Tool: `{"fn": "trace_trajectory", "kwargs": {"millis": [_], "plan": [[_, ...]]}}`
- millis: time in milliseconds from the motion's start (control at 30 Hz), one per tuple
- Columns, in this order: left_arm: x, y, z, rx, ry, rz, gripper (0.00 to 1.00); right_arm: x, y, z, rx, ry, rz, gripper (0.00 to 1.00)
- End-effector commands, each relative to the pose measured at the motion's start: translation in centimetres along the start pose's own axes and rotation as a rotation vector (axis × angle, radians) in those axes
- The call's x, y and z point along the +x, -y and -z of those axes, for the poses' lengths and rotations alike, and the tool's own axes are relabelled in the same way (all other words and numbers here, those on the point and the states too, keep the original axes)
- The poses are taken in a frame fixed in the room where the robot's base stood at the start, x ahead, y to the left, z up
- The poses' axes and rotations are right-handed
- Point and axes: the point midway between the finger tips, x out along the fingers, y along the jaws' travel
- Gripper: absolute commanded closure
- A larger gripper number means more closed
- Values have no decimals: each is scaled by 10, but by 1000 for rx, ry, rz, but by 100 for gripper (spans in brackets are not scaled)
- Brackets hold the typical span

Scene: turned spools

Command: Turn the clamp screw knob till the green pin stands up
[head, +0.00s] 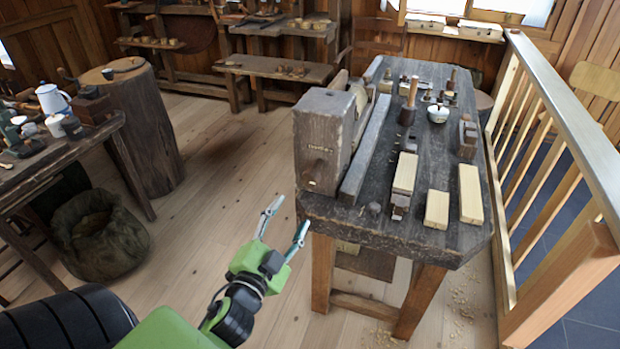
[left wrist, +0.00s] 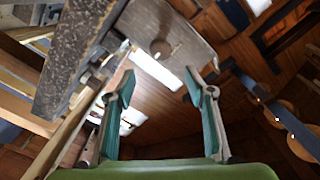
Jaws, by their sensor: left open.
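A grey wooden block (head: 322,135) stands at the near left end of the workbench (head: 440,240). A brown round knob (head: 318,173) sits low on its front face; I take it for the clamp screw knob. The block's face (left wrist: 185,35) with the round knob (left wrist: 161,48) also shows in the left wrist view, beyond the fingertips. My left gripper (head: 288,216) is open and empty, below and in front of the block, apart from the knob. Its two fingers (left wrist: 158,88) are spread wide in the left wrist view. I cannot make out a green pin. My right gripper is out of view.
Pale wood pieces (head: 437,209), a mallet (head: 408,103) and a small bowl (head: 438,113) are on the bench. A railing (head: 570,130) runs along its right. A side table (head: 50,160) and a sack (head: 98,235) stand left. The floor between is clear.

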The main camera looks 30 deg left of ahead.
Motion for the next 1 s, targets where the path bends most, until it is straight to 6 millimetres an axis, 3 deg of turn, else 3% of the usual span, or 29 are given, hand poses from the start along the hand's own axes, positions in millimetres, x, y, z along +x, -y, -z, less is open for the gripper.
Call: {"fn": "trace_trajectory", "kwargs": {"millis": [200, 600, 800, 1000], "plan": [[30, 5, 4, 3, -5, 5, 51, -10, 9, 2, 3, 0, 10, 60], [112, 3, 3, 0, -2, 3, 51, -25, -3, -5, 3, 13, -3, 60], [132, 2, 2, 1, -2, 2, 51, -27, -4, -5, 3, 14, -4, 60], [136, 1, 1, 0, -1, 1, 51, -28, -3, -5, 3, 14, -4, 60]]}}
